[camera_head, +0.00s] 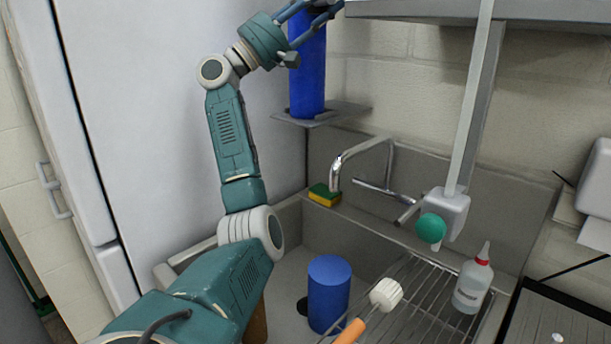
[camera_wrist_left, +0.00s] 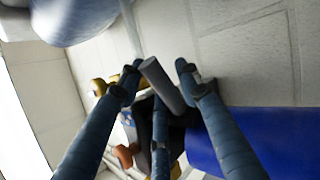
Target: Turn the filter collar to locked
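A tall blue cylinder (camera_head: 308,75), which looks like the filter housing, stands on a small grey shelf by the wall; it also shows in the left wrist view (camera_wrist_left: 275,140). Its top and any collar are mostly hidden by my gripper and the picture's top edge. My left gripper (camera_head: 318,12) is at its upper end, fingers apart. In the left wrist view the fingers (camera_wrist_left: 160,75) are spread around a short grey rod (camera_wrist_left: 168,85) with a dark part below it. I see no clear grip on the rod. My right gripper is out of view.
Below are a sink with a tap (camera_head: 360,155), a sponge (camera_head: 324,195), a blue cup-like cylinder (camera_head: 329,290), a brush (camera_head: 385,294), a wire rack (camera_head: 420,300) and a white bottle (camera_head: 472,285). A grey shelf (camera_head: 480,10) overhangs at upper right.

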